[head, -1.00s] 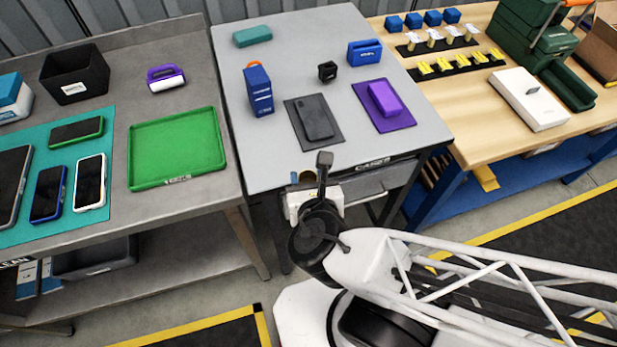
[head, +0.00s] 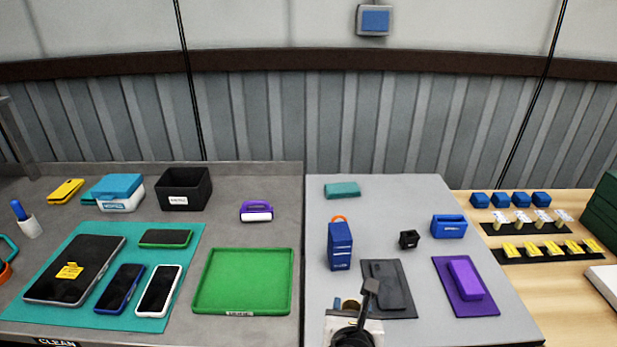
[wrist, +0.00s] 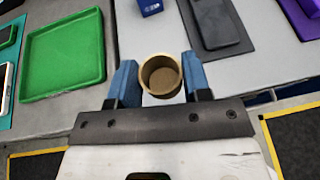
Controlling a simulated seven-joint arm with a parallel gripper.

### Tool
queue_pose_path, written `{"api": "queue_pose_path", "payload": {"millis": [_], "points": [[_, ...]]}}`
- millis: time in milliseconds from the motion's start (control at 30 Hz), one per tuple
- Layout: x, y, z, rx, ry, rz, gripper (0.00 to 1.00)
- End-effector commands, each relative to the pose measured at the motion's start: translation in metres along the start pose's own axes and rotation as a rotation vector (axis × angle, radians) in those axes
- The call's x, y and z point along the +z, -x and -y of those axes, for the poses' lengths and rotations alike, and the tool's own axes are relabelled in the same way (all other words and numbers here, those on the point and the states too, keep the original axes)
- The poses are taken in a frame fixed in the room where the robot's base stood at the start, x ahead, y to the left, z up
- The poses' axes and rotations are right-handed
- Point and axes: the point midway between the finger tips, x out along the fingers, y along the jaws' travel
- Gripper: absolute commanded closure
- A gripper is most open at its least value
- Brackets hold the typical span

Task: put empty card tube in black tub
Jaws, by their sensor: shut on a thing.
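My gripper (wrist: 161,82) shows in the wrist view with its two blue fingers on either side of a brown card tube (wrist: 161,66). It is shut on the tube, and the tube's open round end faces the camera. In the head view my gripper (head: 346,305) is at the front edge of the light grey table, partly hidden by my wrist. The black tub (head: 184,203) stands at the back of the darker grey bench on the left, open at the top, with a white label on its front. The gripper is well to the right and in front of it.
A green tray (head: 243,281) lies between my gripper and the tub. A blue upright box (head: 340,246) stands behind my gripper. Phones lie on a teal mat (head: 190,236).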

Motion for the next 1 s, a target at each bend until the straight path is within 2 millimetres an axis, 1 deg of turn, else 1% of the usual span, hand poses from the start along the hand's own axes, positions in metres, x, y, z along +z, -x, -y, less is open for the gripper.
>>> {"api": "queue_pose_path", "payload": {"millis": [33,200,367,500,733,967,1000], "points": [[0.011,-0.010,-0.006,-0.001,0.000,0.000,0.77],[0.050,-0.046,-0.028,0.007,0.003,-0.001,0.77],[0.085,-0.083,-0.043,0.015,0.008,0.000,0.77],[0.113,-0.117,-0.052,0.024,0.011,0.000,0.77],[0.155,-0.175,-0.060,0.038,0.017,0.000,0.77],[0.192,-0.236,-0.056,0.051,0.022,0.001,0.77],[0.197,-0.247,-0.055,0.055,0.023,0.000,0.77]]}}
